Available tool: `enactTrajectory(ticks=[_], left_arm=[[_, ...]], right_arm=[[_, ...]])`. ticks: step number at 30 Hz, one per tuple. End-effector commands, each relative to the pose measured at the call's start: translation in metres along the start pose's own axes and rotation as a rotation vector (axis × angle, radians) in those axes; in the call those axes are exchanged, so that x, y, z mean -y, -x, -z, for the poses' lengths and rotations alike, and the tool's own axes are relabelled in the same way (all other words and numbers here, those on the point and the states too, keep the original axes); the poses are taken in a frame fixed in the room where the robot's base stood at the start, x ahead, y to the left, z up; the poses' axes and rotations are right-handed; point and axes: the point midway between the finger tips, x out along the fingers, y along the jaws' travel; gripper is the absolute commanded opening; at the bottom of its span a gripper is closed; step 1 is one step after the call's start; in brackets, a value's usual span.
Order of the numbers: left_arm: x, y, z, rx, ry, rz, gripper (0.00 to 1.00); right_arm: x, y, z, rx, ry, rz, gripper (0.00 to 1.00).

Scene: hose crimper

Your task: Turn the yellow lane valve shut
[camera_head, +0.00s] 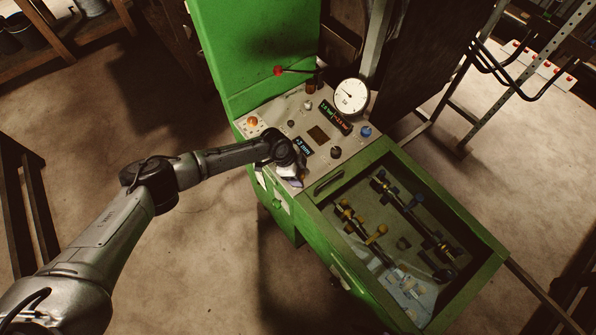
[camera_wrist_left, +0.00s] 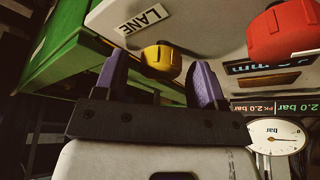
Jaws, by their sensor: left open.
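The yellow lane valve (camera_wrist_left: 160,61) is a yellow knob beside a white LANE label (camera_wrist_left: 146,19) in the left wrist view. My left gripper (camera_wrist_left: 158,76) is open, with one purple finger on each side of the knob. I cannot tell whether the fingers touch it. In the head view my left gripper (camera_head: 287,175) is at the near-left corner of the control panel (camera_head: 294,118) of the green machine. The arm and gripper hide the yellow knob there. My right gripper is not in view.
A red-orange knob (camera_wrist_left: 284,31) is close to the right of the gripper. A round gauge (camera_head: 351,97), displays (camera_head: 336,116) and a red-tipped lever (camera_head: 297,71) stand on the panel. A recessed tray (camera_head: 403,242) with valves and fittings lies to the right.

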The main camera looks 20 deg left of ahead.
Motion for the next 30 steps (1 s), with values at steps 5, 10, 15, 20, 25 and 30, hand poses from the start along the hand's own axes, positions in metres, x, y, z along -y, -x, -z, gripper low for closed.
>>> enactTrajectory(ticks=[5, 10, 15, 20, 25, 30], left_arm=[[-0.0001, -0.0004, 0.0, 0.0, 0.0, 0.0, 0.64], [-0.0001, -0.0003, 0.0001, 0.0, 0.0, 0.0, 0.54], [-0.0001, -0.0002, 0.0001, 0.0, 0.0, 0.0, 0.38], [-0.0001, -0.0001, 0.0001, 0.0, 0.0, -0.001, 0.23], [-0.0001, 0.0002, 0.0003, 0.0, 0.002, 0.0, 0.16], [-0.0006, 0.0015, 0.0009, -0.001, 0.034, 0.013, 0.16]], right_arm=[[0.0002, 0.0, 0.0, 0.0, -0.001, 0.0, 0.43], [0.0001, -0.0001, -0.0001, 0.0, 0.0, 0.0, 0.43], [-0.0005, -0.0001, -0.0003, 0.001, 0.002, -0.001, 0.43], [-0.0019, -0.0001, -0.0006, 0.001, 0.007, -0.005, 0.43], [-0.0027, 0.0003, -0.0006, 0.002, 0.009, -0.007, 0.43], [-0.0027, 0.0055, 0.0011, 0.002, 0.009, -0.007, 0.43]])
